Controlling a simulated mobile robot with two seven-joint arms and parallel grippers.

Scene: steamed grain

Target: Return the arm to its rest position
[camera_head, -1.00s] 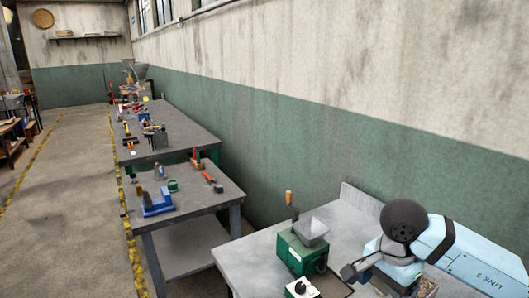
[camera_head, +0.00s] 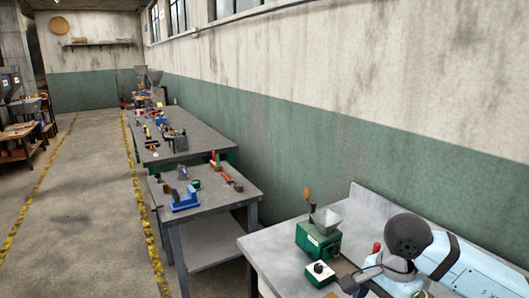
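My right arm (camera_head: 465,262), with pale blue links and a dark round joint cap, comes in from the lower right over the near grey workbench (camera_head: 262,246). Its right gripper (camera_head: 355,283) is only partly in view as dark parts at the lower edge, beside the green machine. Its fingertips cannot be made out, nor whether it holds anything. My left arm and gripper are not in view.
A green machine with a grey hopper (camera_head: 325,220) and a small green box with a dial (camera_head: 320,272) stand on the near bench. A blue tool (camera_head: 185,201) lies on the second bench. The aisle floor (camera_head: 95,215) at left is clear.

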